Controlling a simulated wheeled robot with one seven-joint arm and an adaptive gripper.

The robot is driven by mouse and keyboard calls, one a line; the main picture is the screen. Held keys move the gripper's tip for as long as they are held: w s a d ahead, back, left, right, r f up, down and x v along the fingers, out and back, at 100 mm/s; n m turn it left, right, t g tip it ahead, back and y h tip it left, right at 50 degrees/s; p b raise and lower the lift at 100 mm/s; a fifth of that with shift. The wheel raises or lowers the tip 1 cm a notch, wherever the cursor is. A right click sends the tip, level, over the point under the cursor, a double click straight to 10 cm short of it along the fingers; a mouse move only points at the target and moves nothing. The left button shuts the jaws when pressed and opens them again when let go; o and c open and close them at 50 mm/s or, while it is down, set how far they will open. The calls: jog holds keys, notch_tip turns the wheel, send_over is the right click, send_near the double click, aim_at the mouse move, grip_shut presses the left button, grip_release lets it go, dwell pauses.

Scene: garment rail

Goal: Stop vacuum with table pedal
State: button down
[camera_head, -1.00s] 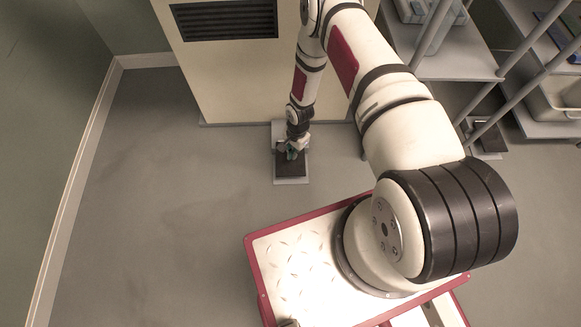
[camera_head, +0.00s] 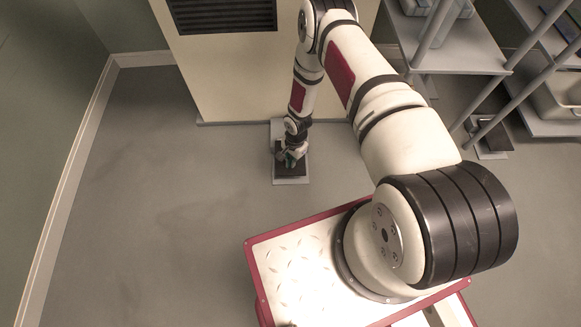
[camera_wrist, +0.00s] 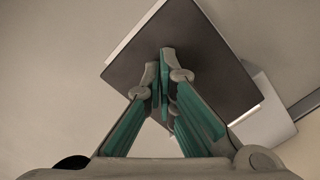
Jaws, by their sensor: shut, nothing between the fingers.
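A pedal with a dark rectangular pad (camera_head: 296,171) on a light grey base plate (camera_head: 291,181) lies on the floor in front of the cream cabinet. My gripper (camera_head: 290,162) is directly over this pad, fingers pointing down, in the head view. In the wrist view the closed green-padded fingers of my gripper (camera_wrist: 165,72) lie over the dark pad (camera_wrist: 205,40). They are shut and empty. I cannot tell whether the fingertips touch the pad or hang just above it.
The cream cabinet (camera_head: 235,80) with a dark grille (camera_head: 222,14) stands behind the pedal. A second dark pedal (camera_head: 492,138) lies on the floor at right near a grey shelved frame (camera_head: 462,62). The floor at left is clear.

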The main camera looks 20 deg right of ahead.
notch_tip(320, 180, down, 4)
jog(key=b, duration=0.2)
jog(key=shift+s+r+b, duration=0.1)
jog(key=shift+r+b, duration=0.05)
jog(key=shift+b, duration=0.25)
jog(key=shift+r, duration=0.15)
jog(key=shift+w+d+r, duration=0.3)
jog(key=shift+w+d, duration=0.15)
jog(key=shift+d, duration=0.25)
jog(key=shift+w+d+r, duration=0.25)
jog(key=shift+w+d, duration=0.15)
jog(key=shift+d, duration=0.3)
jog(key=shift+r, duration=0.1)
notch_tip(320, 180, up, 12)
jog(key=shift+w+d, duration=0.15)
jog(key=shift+d, duration=0.25)
